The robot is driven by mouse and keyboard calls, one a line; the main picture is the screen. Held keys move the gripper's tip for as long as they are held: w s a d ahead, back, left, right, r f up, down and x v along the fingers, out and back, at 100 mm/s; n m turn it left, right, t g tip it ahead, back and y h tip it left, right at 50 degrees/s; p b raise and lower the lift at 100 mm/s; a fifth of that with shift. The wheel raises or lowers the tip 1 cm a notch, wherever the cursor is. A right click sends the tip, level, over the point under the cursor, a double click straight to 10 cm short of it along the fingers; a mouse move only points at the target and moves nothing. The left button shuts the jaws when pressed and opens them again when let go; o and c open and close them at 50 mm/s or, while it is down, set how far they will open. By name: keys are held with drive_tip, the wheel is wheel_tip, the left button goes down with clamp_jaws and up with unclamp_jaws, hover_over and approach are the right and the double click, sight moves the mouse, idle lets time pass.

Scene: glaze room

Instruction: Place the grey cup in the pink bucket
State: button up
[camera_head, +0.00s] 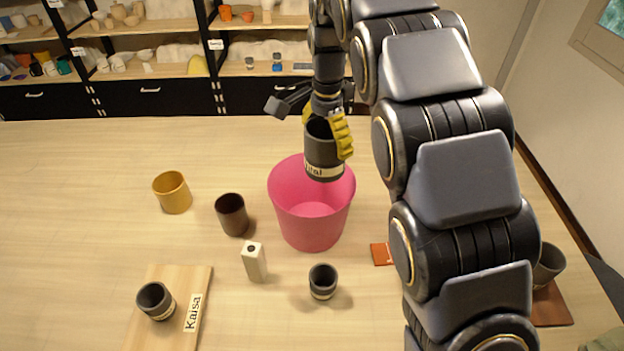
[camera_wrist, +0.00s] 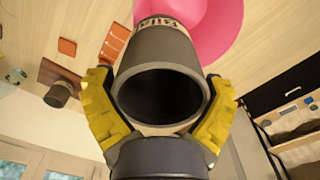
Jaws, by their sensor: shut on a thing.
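My gripper (camera_head: 325,132) is shut on a dark grey cup (camera_head: 323,155) with a pale lettered band. The yellow fingers grip the cup from both sides. The pink bucket (camera_head: 312,230) stands on the table below. In the head view the held cup overlaps the bucket's back rim and appears above it; its exact height is unclear. In the wrist view the held cup (camera_wrist: 160,90) faces me with its dark opening, between the yellow fingers (camera_wrist: 160,115). The bucket's pink wall (camera_wrist: 215,25) shows beyond it.
A grey cup (camera_head: 323,283) stands in front of the bucket, another (camera_head: 156,301) on the wooden board (camera_head: 190,285) marked Kaisa, another (camera_head: 547,265) at right. A brown cup (camera_head: 232,215), yellow cup (camera_head: 172,193) and whitish block (camera_head: 254,262) stand left. Shelves (camera_head: 150,70) line the back.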

drive_tip(key=shift+n, duration=0.4)
drive_tip(key=a, duration=0.2)
drive_tip(key=w+a, duration=0.1)
drive_tip(key=a+f, duration=0.1)
drive_tip(key=a, duration=0.1)
drive_tip(key=shift+w+a, duration=0.15)
drive_tip(key=shift+a, duration=0.2)
wheel_tip(320, 180, down, 15)
drive_tip(key=shift+d+r, duration=0.15)
drive_tip(key=shift+r, duration=0.05)
drive_tip(key=shift+f, duration=0.65)
drive_tip(key=shift+c, duration=0.2)
drive_tip(key=o, duration=0.9)
wheel_tip(320, 180, up, 13)
drive_tip(key=shift+r, duration=0.15)
